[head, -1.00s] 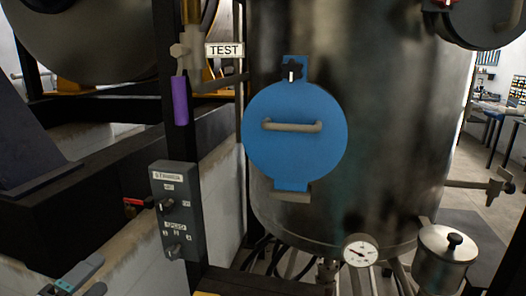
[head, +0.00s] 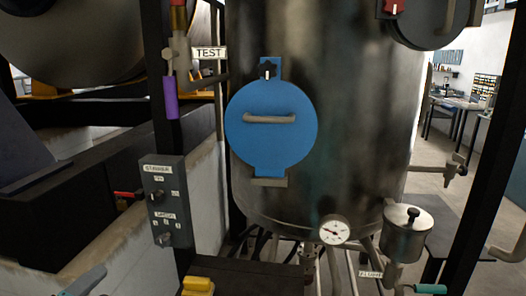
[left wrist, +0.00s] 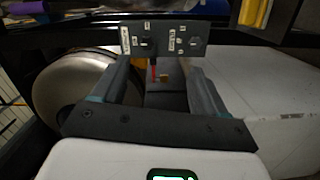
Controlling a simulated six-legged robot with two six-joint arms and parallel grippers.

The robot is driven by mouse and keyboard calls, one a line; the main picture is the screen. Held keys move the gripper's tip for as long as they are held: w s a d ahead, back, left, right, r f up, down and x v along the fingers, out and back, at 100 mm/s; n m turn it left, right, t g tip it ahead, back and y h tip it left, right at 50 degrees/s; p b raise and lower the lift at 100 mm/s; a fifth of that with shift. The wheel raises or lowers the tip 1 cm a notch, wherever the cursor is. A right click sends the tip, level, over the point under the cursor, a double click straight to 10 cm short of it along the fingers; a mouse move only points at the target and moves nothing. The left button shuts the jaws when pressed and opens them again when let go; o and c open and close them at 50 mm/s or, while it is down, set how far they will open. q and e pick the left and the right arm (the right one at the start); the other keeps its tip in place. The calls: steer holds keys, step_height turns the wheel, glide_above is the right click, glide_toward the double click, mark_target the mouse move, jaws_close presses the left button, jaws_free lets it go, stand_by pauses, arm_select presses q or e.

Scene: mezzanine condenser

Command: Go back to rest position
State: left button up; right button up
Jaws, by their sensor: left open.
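My left gripper (head: 84,284) shows only as a tip at the bottom left edge of the head view. In the left wrist view, my left gripper (left wrist: 158,70) is open, its two fingers wide apart with nothing held between them. A grey control box (head: 165,207) with knobs stands ahead of it on a dark post. The same box (left wrist: 163,38) shows beyond the fingertips in the left wrist view, apart from them. My right gripper is not in view.
A large steel tank (head: 345,130) carries a blue round hatch (head: 270,145) and a dial gauge (head: 334,230). A purple handle (head: 171,97) hangs by the TEST label. A teal handle (head: 430,288) is at lower right. Open floor (head: 437,182) lies right of the tank.

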arm_select(q)
steer(key=w+d+f+g+h, duration=0.1)
steer(key=d+f+g, duration=0.1)
steer(key=d+f, duration=0.45)
steer(key=w+d+f+g+h, duration=0.1)
steer(key=d+f+g, duration=0.25)
steer(key=f, duration=0.65)
steer(key=w+d+f+g+h, duration=0.1)
steer(key=d+f+g, duration=0.1)
steer(key=d+f, duration=0.55)
steer(key=s+d+f+m+g+y, duration=0.1)
steer(key=s+f+m+g, duration=0.3)
steer(key=s+f, duration=0.5)
steer(key=s+d+f+m+g+y, duration=0.1)
steer(key=s+d+f+m+g, duration=0.1)
steer(key=s+f+m+g, duration=0.3)
steer(key=s+f+m, duration=0.2)
steer(key=s+f, duration=0.1)
steer(key=f, duration=0.1)
steer(key=shift+s+d+f+m, duration=0.25)
steer(key=shift+s+d+m, duration=0.1)
steer(key=shift+s+m, duration=0.05)
steer(key=shift+w+g, duration=0.1)
steer(key=shift+g, duration=0.15)
steer(key=c, duration=0.6)
steer(key=shift+d, duration=0.1)
